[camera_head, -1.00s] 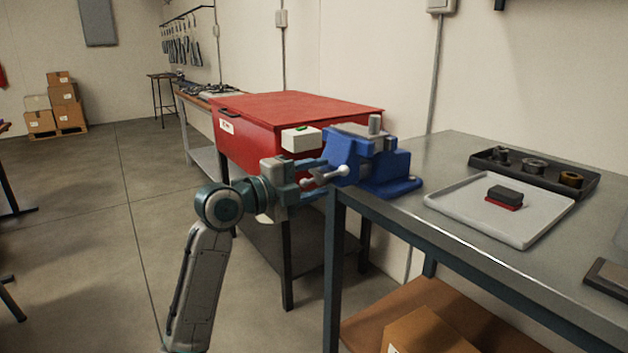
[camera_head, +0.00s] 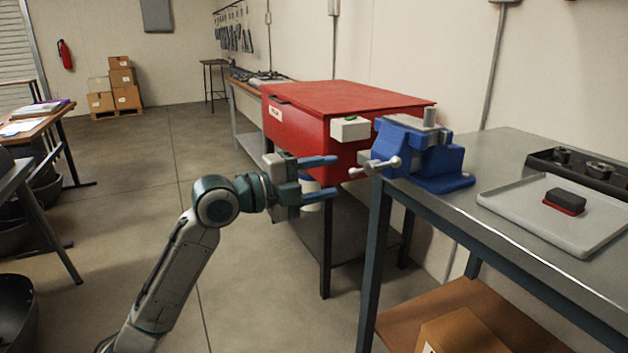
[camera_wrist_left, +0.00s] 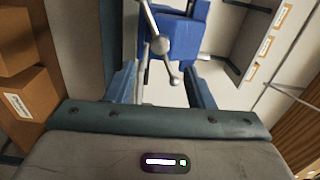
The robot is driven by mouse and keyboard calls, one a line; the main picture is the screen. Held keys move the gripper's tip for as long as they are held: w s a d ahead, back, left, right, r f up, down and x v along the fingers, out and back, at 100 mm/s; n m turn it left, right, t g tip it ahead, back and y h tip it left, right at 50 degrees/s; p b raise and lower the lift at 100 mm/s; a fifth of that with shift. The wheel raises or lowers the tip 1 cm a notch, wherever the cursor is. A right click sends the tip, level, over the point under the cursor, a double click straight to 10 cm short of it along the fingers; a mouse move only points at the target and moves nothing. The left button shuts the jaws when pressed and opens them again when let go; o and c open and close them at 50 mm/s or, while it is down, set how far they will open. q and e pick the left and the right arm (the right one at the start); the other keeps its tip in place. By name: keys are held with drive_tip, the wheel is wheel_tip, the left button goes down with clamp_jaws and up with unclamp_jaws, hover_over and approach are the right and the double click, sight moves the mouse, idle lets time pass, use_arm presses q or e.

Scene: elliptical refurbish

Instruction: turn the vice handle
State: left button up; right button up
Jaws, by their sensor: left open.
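The blue vice (camera_head: 432,158) sits at the near left corner of the metal workbench. Its silver T-bar handle (camera_head: 376,167) sticks out to the left, past the bench edge. My left gripper (camera_head: 334,177) is open and empty, a short way left of the handle and apart from it, its fingers pointing right toward it. In the left wrist view the handle (camera_wrist_left: 162,46) shows ahead of the gap between the open fingers (camera_wrist_left: 160,88), with the blue vice (camera_wrist_left: 180,36) behind it. My right gripper is not in view.
The workbench (camera_head: 452,213) carries a light tray (camera_head: 510,213) with a dark block on a red base (camera_head: 565,201), and a dark tray (camera_head: 545,160) of round parts. A red cabinet (camera_head: 300,118) stands behind. Open floor lies to the left.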

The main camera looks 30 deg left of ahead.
use_arm(q)
drive_tip(key=shift+v, duration=0.85)
